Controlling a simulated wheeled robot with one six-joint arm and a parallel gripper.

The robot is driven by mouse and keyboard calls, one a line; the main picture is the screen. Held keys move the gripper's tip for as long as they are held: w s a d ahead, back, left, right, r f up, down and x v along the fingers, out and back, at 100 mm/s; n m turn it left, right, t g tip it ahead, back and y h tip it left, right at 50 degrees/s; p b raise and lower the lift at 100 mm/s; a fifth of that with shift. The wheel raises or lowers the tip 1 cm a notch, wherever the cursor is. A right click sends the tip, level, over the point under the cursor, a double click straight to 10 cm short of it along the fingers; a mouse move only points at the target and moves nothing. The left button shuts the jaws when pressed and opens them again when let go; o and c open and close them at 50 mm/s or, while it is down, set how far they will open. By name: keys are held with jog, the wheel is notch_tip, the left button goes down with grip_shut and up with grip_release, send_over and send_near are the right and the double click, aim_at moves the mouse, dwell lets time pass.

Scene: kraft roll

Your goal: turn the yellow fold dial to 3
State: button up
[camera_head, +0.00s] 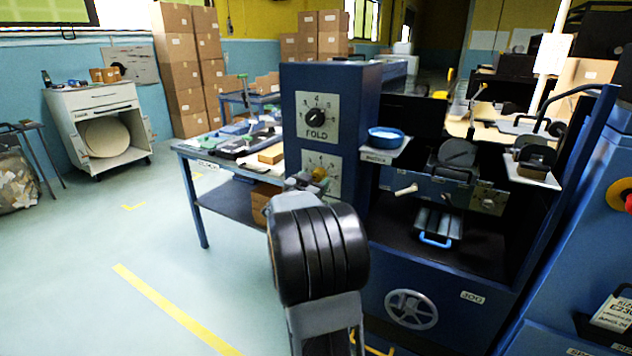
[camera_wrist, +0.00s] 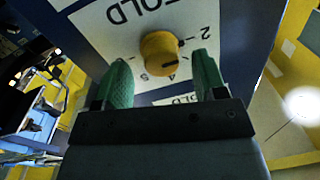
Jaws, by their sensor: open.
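The yellow fold dial (camera_head: 319,173) sits on the lower white plate of the blue cabinet in the head view, partly hidden by my gripper. In the wrist view, the dial (camera_wrist: 159,52) shows large, with the plate upside down. The figures 2, 4 and 5 are readable around it; 3 is hard to make out. The dial's dark mark appears to point near 4. My gripper (camera_wrist: 163,68) is open, its green fingers on either side of the dial with gaps visible; I cannot tell their depth relative to it. My gripper (camera_head: 306,184) is at the plate in the head view.
A black knob (camera_head: 316,117) on another FOLD plate (camera_head: 329,104) sits just above. To the right are a small shelf with a blue bowl (camera_head: 385,137) and the machine with a handwheel (camera_head: 411,309). A blue workbench (camera_head: 199,149) stands left. The floor at left is open.

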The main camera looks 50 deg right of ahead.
jog(key=shift+x, duration=0.85)
jog(key=shift+c, duration=0.3)
jog(key=c, duration=0.9)
jog(key=shift+o, duration=0.2)
jog(key=shift+w+f+m+b, duration=0.1)
jog(key=shift+f+m+b, duration=0.05)
jog(key=shift+m+b, duration=0.9)
jog(key=m+b, duration=0.2)
jog(key=m, duration=0.1)
jog(key=shift+m, duration=0.25)
jog(key=shift+m+h+b, duration=0.3)
jog(key=shift+m+b, duration=0.65)
jog(key=shift+m, duration=0.65)
